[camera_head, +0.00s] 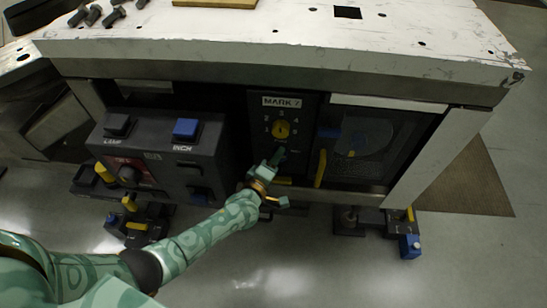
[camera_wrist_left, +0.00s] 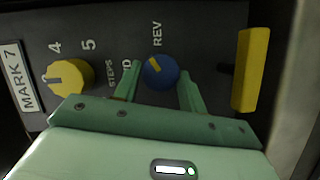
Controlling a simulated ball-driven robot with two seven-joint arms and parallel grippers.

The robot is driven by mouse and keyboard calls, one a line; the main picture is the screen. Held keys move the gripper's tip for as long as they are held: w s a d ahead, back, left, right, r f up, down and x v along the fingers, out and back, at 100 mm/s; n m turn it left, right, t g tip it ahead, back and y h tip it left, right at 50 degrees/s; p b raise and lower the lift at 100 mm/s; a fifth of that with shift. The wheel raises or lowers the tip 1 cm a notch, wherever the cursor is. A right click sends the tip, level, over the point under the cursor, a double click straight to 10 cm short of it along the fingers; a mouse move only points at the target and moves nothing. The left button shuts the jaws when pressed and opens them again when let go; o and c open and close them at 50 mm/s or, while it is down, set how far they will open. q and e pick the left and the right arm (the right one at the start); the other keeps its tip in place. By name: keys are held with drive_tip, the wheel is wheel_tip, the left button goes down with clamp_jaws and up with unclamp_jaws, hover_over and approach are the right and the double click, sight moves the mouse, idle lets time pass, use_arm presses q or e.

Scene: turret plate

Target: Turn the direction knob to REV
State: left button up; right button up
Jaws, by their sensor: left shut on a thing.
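The direction knob (camera_wrist_left: 161,74) is round and blue with a yellow pointer mark, on a dark panel. In the left wrist view its mark points up and left, between the REV label (camera_wrist_left: 157,34) above and a partly hidden label ending in D at left. My left gripper (camera_wrist_left: 160,85) has one finger on each side of the knob and is shut on it. My right gripper is not in view.
A yellow steps knob (camera_wrist_left: 70,77) with numbers sits beside the blue one. A yellow handle (camera_wrist_left: 251,70) stands out on the other side. In the head view a control box (camera_head: 160,160) with blue and black buttons stands left of the panel, and a white worktop (camera_head: 290,45) overhangs it.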

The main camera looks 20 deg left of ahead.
use_arm(q)
drive_tip(key=m+p, duration=0.1)
drive_tip(key=m+g+p, duration=0.1)
drive_tip(key=shift+d+r+m+y+p, duration=0.15)
drive_tip(key=shift+r+m+y+p, duration=0.15)
drive_tip(key=shift+m, duration=0.1)
drive_tip(key=shift+f+m+g+y+p, duration=0.15)
drive_tip(key=shift+m+g+y+p, duration=0.25)
drive_tip(key=shift+m+p, duration=0.5)
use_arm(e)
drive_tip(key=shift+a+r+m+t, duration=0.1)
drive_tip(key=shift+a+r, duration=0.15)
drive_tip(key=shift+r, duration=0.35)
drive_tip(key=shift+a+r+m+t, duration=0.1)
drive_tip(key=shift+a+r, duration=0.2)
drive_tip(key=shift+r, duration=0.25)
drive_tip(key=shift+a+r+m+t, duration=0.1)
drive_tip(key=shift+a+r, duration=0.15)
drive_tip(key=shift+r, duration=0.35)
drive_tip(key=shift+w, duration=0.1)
use_arm(q)
drive_tip(key=o, duration=1)
drive_tip(key=shift+s, duration=0.1)
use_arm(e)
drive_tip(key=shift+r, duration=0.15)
